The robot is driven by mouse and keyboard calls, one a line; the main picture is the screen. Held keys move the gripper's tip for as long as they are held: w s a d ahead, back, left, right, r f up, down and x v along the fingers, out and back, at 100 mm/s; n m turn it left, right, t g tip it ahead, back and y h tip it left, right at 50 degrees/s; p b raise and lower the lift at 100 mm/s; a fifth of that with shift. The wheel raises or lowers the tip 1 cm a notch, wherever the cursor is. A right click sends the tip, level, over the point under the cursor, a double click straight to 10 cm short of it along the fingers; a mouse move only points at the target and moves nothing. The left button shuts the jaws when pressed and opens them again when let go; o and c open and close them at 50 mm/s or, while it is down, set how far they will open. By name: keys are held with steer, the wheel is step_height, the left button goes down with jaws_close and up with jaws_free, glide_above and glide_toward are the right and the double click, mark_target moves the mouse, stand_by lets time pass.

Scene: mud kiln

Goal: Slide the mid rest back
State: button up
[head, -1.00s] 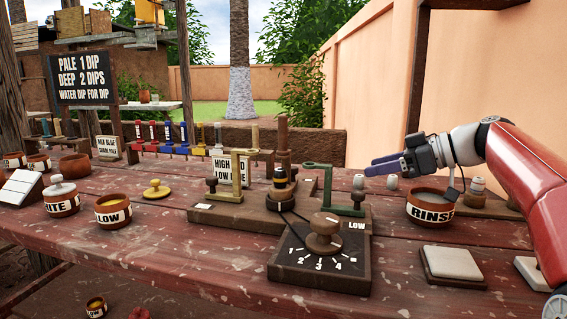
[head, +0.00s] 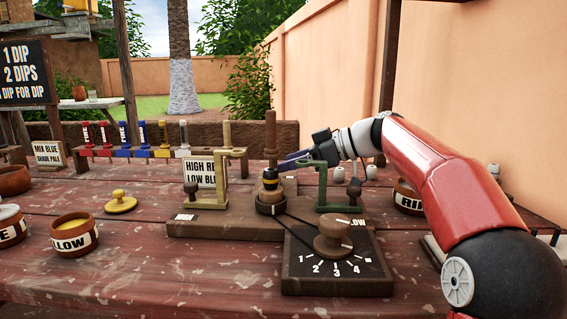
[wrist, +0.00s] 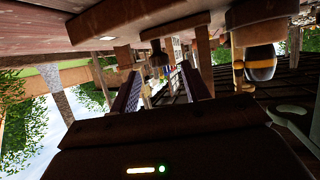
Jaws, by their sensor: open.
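No mid label is readable, so I cannot tell for sure which part is the mid rest. My gripper (head: 290,160) is open beside the brown post, around the height of the green rest's top. In the wrist view the open fingers (wrist: 163,92) have nothing clearly between them. The spindle piece (wrist: 258,65) shows at upper right.
A numbered dial box (head: 335,262) with a knob stands in front. The rinse pot (head: 408,198) is partly behind my arm. The front left tabletop is mostly clear.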

steer(key=shift+x, duration=1.2)
jaws_close()
